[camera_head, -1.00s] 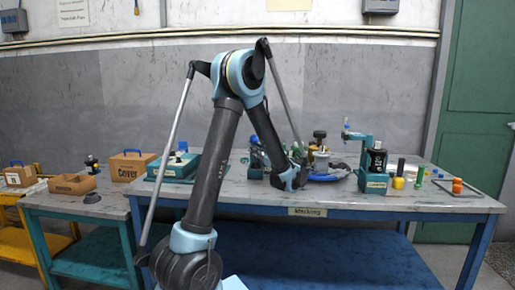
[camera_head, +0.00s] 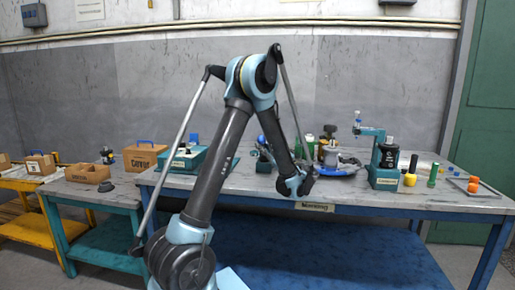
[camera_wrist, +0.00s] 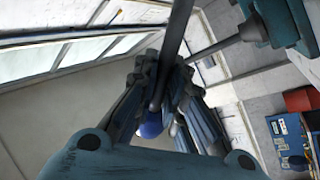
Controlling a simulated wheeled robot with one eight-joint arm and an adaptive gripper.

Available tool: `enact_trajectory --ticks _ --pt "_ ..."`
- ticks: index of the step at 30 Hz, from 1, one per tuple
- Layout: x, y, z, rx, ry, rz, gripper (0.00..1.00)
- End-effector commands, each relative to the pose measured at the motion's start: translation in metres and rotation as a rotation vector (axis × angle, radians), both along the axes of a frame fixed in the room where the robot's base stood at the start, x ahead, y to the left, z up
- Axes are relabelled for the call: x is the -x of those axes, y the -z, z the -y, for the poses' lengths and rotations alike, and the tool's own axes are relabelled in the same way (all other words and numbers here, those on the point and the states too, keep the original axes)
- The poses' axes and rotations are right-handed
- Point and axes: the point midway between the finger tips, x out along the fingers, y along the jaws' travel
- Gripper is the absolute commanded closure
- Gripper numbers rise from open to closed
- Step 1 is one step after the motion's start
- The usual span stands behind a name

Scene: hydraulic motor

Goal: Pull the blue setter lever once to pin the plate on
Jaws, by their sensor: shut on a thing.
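In the wrist view, the fingers of my gripper (camera_wrist: 166,95) are closed around a dark grey rod (camera_wrist: 178,35). A blue knob (camera_wrist: 150,130) shows between the fingers at its near end; this looks like the blue setter lever. In the head view my gripper (camera_head: 297,186) is low over the table's front edge, left of the motor parts (camera_head: 330,155). The lever itself is hidden there by my gripper and arm. The plate and any pin cannot be made out.
A teal press (camera_head: 384,160) stands right of the motor parts. Yellow and green pieces (camera_head: 410,178) and a tray (camera_head: 484,190) with orange pieces are farther right. A teal case (camera_head: 184,158) and a Cover box (camera_head: 140,158) stand left. Bare tabletop (camera_head: 235,182) shows left of my gripper.

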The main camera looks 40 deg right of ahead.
Motion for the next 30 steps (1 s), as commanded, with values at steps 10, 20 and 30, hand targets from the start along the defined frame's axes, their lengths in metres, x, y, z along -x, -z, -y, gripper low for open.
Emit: enact_trajectory --ticks 10,20,30 --pt "0.003 0.003 -0.001 0.004 -0.001 -0.005 0.73" --pt "0.002 0.002 0.0 0.002 0.0 -0.004 0.68" --pt "0.033 0.015 0.009 0.003 0.003 -0.005 0.68"
